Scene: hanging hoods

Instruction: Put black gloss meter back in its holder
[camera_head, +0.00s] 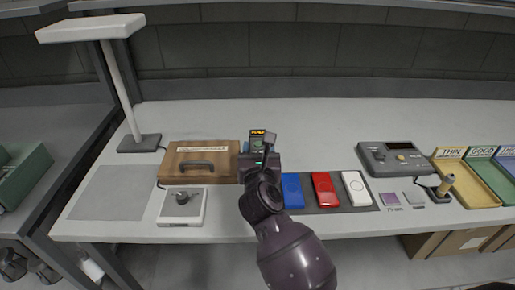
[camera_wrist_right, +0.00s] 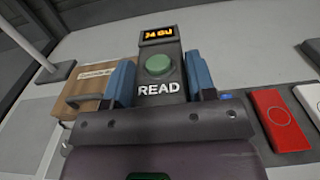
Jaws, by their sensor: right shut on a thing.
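The black gloss meter (camera_head: 257,139) is in my right gripper (camera_head: 259,160), just right of the wooden case. In the right wrist view, the meter (camera_wrist_right: 160,58) has a lit orange display that seems to read 74 GU, a green round button and the word READ. The blue fingers of my right gripper (camera_wrist_right: 160,85) are shut on its two sides. I cannot make out a holder for certain. The wooden case (camera_head: 173,165) has a dark handle and a label too small to read; it also shows in the wrist view (camera_wrist_right: 80,98). My left gripper is not in view.
Blue (camera_head: 292,190), red (camera_head: 325,189) and white (camera_head: 356,188) panels lie on a dark mat. A grey instrument (camera_head: 393,158) and labelled trays (camera_head: 467,182) stand to the right. The back of the table is clear.

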